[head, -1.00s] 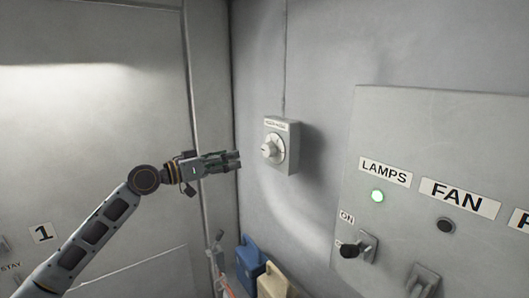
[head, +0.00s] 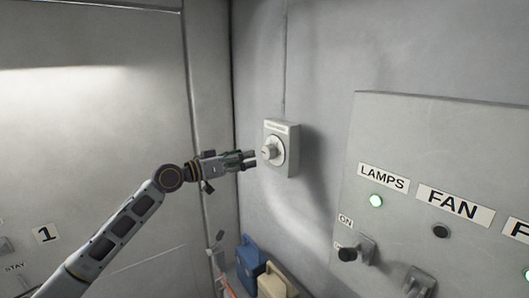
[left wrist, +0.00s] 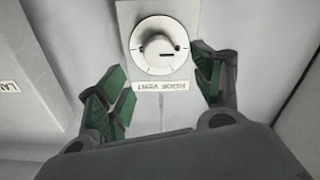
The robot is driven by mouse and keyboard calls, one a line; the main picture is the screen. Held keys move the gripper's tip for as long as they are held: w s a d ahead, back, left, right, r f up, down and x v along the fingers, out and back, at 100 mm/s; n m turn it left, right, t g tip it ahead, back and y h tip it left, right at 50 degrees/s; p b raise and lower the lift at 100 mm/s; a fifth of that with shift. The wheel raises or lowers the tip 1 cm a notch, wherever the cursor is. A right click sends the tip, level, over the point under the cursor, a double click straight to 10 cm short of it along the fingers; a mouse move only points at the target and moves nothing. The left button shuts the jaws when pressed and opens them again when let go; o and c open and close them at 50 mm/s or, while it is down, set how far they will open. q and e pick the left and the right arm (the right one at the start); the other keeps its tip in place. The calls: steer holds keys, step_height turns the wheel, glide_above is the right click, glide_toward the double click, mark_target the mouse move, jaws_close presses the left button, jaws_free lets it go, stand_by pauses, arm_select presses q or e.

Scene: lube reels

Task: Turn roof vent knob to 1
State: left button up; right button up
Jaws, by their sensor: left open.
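The roof vent knob (head: 270,151) is a pale round knob on a grey wall box (head: 293,150). In the left wrist view the knob (left wrist: 159,47) sits on a white dial with a dark pointer mark, above an upside-down ROOF VENT label (left wrist: 161,86). The dial's numbers are too small to read. My left gripper (head: 252,158) is just left of the knob, pointing at it, and does not touch it. In the wrist view its green-padded fingers (left wrist: 158,88) are spread wide, with nothing between them. My right gripper is not in view.
Blue (head: 251,264) and cream (head: 276,281) containers are below the box. A wall corner runs behind my left arm.

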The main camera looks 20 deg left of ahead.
mark_target(265, 153)
arm_select(q)
steer(key=p+x, duration=0.1)
steer(key=x, duration=0.4)
steer(key=shift+w+d+r+p, duration=0.1)
steer(key=shift+w+d+p, duration=0.15)
steer(key=shift+p, duration=0.15)
steer(key=shift+p+x, duration=0.4)
steer(key=shift+x, duration=1)
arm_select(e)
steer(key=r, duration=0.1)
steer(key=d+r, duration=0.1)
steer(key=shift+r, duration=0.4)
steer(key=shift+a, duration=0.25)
arm_select(q)
steer(key=shift+c, duration=1.2)
steer(key=c, duration=0.7)
steer(key=shift+c, duration=0.3)
